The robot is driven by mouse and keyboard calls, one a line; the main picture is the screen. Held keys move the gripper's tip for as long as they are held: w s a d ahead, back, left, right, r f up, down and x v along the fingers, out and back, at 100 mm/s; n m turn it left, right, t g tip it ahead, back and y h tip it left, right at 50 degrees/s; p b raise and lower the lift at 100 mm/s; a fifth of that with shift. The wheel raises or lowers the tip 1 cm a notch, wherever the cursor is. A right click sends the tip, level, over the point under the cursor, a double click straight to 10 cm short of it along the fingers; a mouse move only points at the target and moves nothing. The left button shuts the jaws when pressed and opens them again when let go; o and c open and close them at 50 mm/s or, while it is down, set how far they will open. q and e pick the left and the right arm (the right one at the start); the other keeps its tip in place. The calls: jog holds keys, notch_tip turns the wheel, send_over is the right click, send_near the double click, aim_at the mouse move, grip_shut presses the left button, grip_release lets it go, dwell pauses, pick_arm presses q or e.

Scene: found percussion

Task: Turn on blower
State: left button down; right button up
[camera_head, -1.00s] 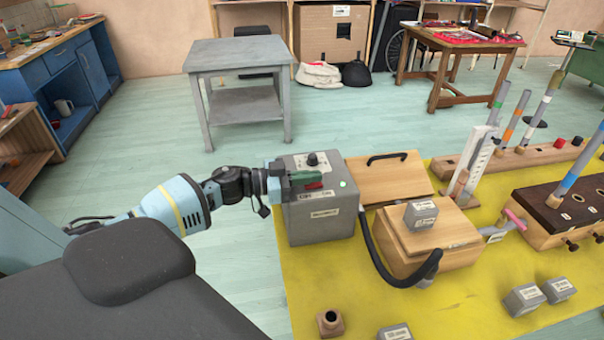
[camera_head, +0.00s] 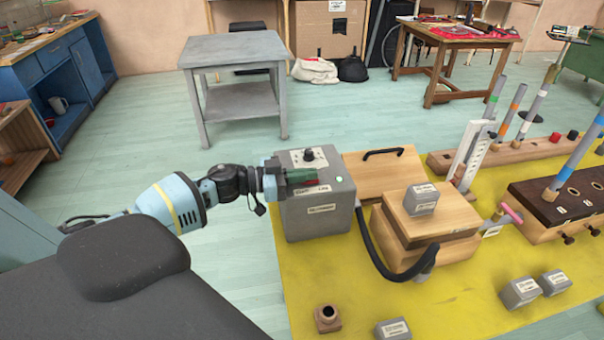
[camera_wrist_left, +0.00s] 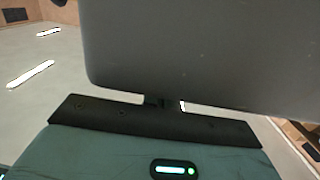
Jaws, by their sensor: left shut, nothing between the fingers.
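The blower (camera_head: 322,222) is a grey box with white labels at the left end of the yellow mat. A black knob (camera_head: 308,155) sits on its top, and a small green light (camera_head: 339,179) glows near its right edge. A dark green part with a little red, which looks like a rocker switch (camera_head: 303,177), lies at the top front edge. My left gripper (camera_head: 285,180) is shut and empty at that edge, beside the green part. Whether it touches is unclear. In the left wrist view, the blower's grey side (camera_wrist_left: 205,50) fills the top above my gripper (camera_wrist_left: 163,103). My right gripper is not in view.
A black hose (camera_head: 378,255) curves from the blower to a wooden box (camera_head: 425,245) with a grey block (camera_head: 421,199) on it. Other wooden parts and grey blocks stand to the right on the yellow mat (camera_head: 440,305). Open floor lies left of the blower.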

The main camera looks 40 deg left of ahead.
pick_arm(q)
jog(key=shift+d+f, duration=0.1)
jog(key=shift+f, duration=0.35)
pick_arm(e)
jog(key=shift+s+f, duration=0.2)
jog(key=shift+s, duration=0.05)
